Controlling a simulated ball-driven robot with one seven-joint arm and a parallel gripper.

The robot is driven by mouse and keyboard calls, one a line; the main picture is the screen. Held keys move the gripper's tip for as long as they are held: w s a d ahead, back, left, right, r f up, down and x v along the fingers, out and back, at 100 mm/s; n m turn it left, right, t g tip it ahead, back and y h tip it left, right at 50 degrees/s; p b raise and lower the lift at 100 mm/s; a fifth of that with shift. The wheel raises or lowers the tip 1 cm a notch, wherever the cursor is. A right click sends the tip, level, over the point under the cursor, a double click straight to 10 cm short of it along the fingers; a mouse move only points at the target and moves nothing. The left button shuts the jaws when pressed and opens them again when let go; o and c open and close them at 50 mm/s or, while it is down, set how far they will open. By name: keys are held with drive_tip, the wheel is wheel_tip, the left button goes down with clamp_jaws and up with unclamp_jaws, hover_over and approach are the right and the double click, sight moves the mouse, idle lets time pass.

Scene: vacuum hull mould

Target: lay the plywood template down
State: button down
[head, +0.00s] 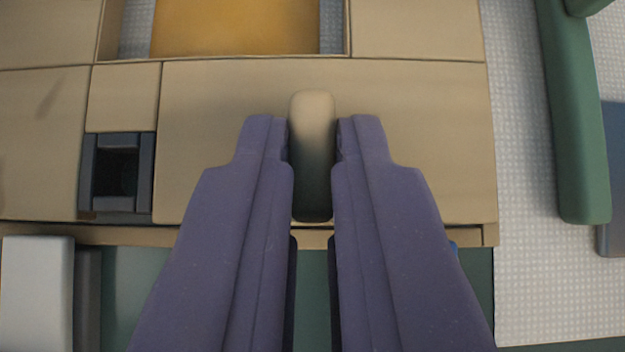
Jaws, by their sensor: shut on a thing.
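My gripper (313,125), with two purple fingers, is shut on an upright-looking tan rounded bar (312,112) in the middle of the head view. The bar's near end is darker, in shade. Behind it lies a broad tan wood-coloured board (430,140), which looks like the plywood template or the surface under it. I cannot tell whether the bar is fixed to this board, or whether there is a gap below it. The fingers hide part of the board's near edge.
An orange-yellow panel (235,27) shows in a framed opening at the top. A dark square socket (116,170) is at left. A white block (36,290) stands at lower left. A green bar (578,130) lies at right on pale dotted floor (535,270), which has free room.

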drive_tip(key=shift+f+b, duration=0.3)
drive_tip(key=shift+f, duration=0.15)
idle(0.5)
drive_tip(key=c, duration=1.1)
unclamp_jaws()
drive_tip(key=p+v, duration=0.3)
drive_tip(key=v, duration=0.4)
drive_tip(key=shift+s+r, duration=0.3)
drive_tip(key=shift+r, duration=0.05)
